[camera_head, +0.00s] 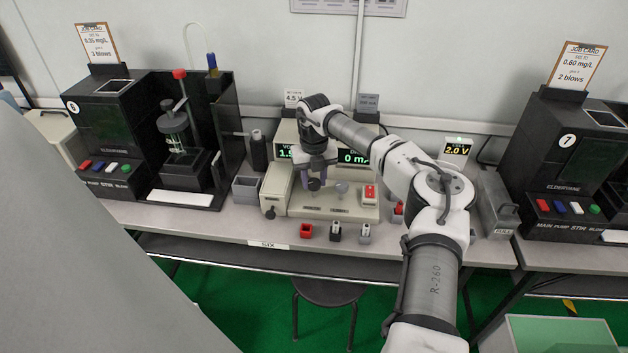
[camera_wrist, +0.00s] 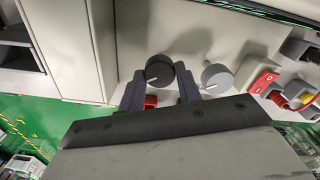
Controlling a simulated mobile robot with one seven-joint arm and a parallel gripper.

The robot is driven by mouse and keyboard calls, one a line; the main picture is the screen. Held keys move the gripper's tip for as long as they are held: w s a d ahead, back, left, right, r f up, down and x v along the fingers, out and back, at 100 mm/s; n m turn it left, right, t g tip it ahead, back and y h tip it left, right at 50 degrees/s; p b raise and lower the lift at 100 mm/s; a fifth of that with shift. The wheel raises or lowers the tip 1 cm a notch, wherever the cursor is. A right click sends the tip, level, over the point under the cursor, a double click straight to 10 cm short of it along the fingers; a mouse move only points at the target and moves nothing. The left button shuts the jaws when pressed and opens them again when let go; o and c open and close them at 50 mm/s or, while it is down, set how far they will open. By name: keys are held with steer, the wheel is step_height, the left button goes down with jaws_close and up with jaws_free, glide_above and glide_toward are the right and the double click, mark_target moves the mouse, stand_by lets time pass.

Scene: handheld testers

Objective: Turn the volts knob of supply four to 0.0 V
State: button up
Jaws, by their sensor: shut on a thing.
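The beige power supply (camera_head: 345,205) stands on the bench at the middle, partly behind my arm. Its left display, labelled VO…, starts with 1 and a partly hidden digit; the right display (camera_head: 354,157) shows 0 m…. I cannot read a supply number. My gripper (camera_head: 318,178) points at the panel from above. In the wrist view its two fingers (camera_wrist: 160,86) stand either side of the dark round knob (camera_wrist: 159,68), shut on it. This knob has a pale pointer line. A lighter grey knob (camera_wrist: 217,78) sits just right of the fingers.
A red switch (camera_head: 369,192) is right of the knobs. Red, black and grey terminals (camera_head: 335,231) stand along the front. Black testers six (camera_head: 150,130) and seven (camera_head: 565,160) flank the supply. A small meter (camera_head: 457,150) reads 2.0 V. A card (camera_head: 293,98) reads 4.5 V.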

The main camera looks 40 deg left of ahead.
mark_target(314, 182)
steer(key=n+b, duration=0.1)
steer(key=n, duration=0.4)
steer(key=shift+n, duration=0.3)
steer(key=n, duration=0.5)
steer(key=shift+w+r+n, duration=0.1)
steer(key=shift+n, duration=0.2)
steer(key=o, duration=1)
step_height(314, 182, up, 14)
steer(key=b, duration=0.2)
steer(key=shift+b, duration=0.4)
